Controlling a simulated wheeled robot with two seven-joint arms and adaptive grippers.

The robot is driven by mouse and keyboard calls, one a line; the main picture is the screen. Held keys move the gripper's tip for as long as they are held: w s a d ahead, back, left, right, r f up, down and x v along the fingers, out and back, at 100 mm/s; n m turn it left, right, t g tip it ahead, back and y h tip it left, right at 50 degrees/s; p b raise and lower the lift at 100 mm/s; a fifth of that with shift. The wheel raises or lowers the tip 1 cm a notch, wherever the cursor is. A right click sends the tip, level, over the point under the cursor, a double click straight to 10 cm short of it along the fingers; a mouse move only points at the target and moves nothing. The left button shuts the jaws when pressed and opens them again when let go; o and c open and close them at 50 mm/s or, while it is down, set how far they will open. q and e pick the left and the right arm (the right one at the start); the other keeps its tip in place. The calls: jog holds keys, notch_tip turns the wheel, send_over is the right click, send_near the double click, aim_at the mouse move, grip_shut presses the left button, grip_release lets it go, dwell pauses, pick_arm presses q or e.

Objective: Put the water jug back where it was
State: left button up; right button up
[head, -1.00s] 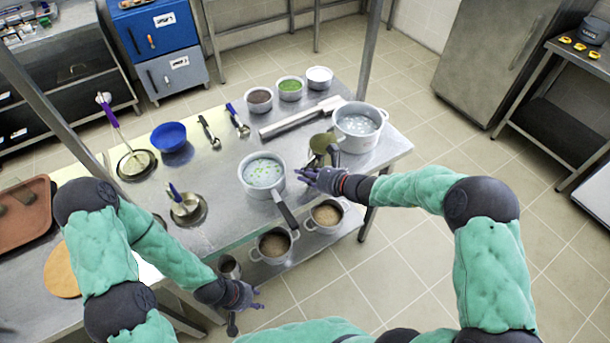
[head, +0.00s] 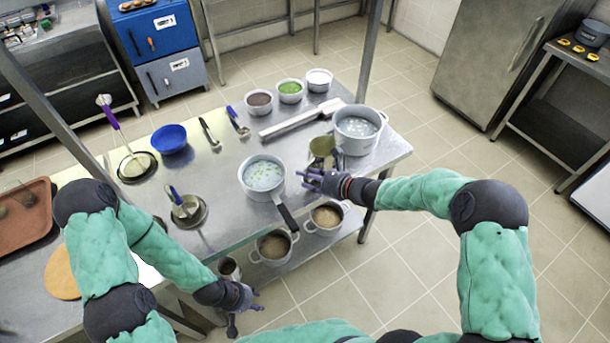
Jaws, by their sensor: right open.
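The water jug, which I take to be the olive-brown vessel (head: 322,146), stands on the steel table just left of the large grey pot (head: 358,128). Its lower part and handle are hard to make out. My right gripper (head: 312,180) is open and empty, in front of the jug and close to it. A small gap seems to show between them. My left gripper (head: 248,307) hangs low in front of the table edge, its fingers spread and with nothing visible in them.
A pot with pale liquid and green bits (head: 263,175) stands left of my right gripper, its dark handle (head: 287,218) pointing forward. Two brown-filled pots (head: 273,245) (head: 326,217) sit on the lower shelf. A blue bowl (head: 169,138) and several small bowls stand further back.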

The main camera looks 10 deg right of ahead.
jog(key=p+v, duration=0.2)
jog(key=v, duration=0.8)
jog(key=s+a+f+n+g+h, duration=0.2)
jog(key=s+a+f+n+g, duration=0.2)
jog(key=s+f+n, duration=0.5)
jog(key=s+a+f+n+g+h, duration=0.3)
jog(key=s+a+f+n+g, duration=0.2)
jog(key=s+f+n, duration=0.5)
notch_tip(320, 180, down, 6)
jog(key=n, duration=0.6)
jog(key=shift+s+a+g, duration=0.3)
